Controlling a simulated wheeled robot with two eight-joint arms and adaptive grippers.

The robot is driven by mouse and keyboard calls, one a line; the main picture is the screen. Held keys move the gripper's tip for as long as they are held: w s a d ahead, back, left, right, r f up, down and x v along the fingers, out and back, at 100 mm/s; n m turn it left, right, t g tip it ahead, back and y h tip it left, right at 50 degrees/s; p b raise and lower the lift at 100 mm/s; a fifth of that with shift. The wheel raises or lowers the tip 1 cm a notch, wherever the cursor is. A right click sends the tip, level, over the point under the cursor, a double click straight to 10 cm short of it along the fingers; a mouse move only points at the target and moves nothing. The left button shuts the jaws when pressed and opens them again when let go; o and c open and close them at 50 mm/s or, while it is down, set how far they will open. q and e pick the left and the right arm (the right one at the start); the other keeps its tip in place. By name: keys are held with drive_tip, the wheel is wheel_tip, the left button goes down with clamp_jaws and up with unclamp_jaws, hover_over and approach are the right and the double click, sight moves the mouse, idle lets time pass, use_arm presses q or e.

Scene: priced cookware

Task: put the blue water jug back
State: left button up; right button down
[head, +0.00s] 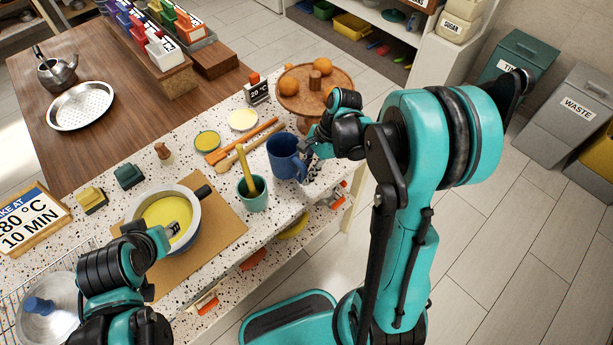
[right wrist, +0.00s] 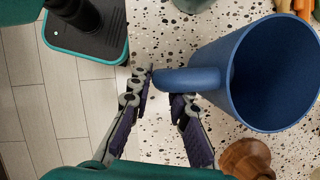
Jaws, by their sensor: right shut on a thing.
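The blue water jug (head: 286,157) is upright at the counter's right part, beside the teal cup. I cannot tell whether its base touches the counter. My right gripper (head: 310,153) is on the jug's right side. In the right wrist view the gripper (right wrist: 162,92) is shut on the jug's handle, one finger on each side, and the wide mouth of the jug (right wrist: 240,75) faces the camera. My left gripper (head: 172,233) is over the grey pot (head: 190,240) of yellow contents; its fingers are too small to judge.
The teal cup (head: 252,203) with a yellow-handled tool stands left of the jug. A round wooden stand (head: 292,103) with oranges is behind it. The speckled counter (head: 325,174) ends close in front.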

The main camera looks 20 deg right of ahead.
drive_tip(key=shift+f, duration=0.7)
drive_tip(key=shift+r, duration=0.1)
drive_tip(key=c, duration=1.4)
unclamp_jaws()
